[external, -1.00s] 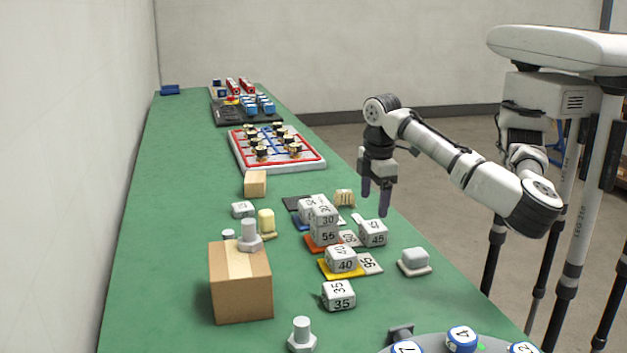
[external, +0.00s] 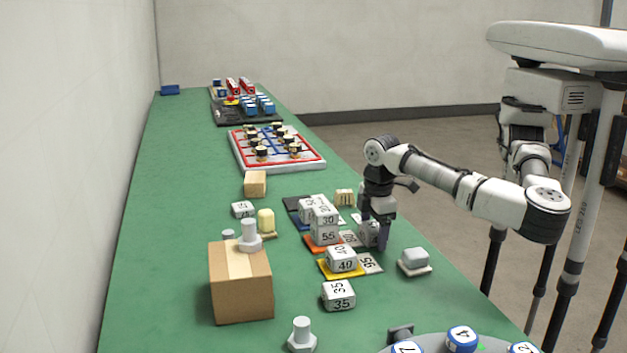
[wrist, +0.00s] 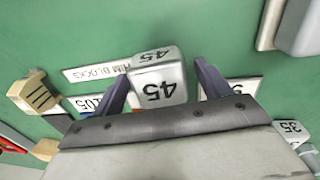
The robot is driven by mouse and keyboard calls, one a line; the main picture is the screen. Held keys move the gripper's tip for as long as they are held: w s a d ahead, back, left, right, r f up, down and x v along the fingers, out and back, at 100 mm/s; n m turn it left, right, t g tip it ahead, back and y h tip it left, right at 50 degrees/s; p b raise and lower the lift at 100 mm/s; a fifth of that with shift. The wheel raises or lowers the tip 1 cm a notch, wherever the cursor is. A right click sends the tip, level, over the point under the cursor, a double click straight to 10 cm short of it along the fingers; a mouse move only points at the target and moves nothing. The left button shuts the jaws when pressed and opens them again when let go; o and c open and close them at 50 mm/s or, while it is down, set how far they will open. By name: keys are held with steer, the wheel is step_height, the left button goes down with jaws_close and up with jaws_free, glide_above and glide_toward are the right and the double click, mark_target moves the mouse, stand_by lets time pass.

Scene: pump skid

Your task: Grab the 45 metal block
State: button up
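The 45 metal block (wrist: 157,82) is a silvery cube marked 45, sitting between the two fingers of my gripper (wrist: 160,85) in the wrist view. A gap shows between the block and the right finger; the left finger is closer to it. In the external view my gripper (external: 372,235) is down at the table with its fingers around the 45 block (external: 370,233), which is partly hidden by them. The fingers are spread and do not appear clamped on it.
Stacked blocks marked 30 and 55 (external: 325,225) stand just left of my gripper. The 40 block (external: 342,259) on a yellow plate and the 35 block (external: 338,296) are nearer the camera. A grey block on a plate (external: 414,260) is to the right.

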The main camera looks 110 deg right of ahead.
steer(key=c, duration=1.2)
steer(key=shift+c, duration=0.3)
steer(key=shift+r, duration=0.15)
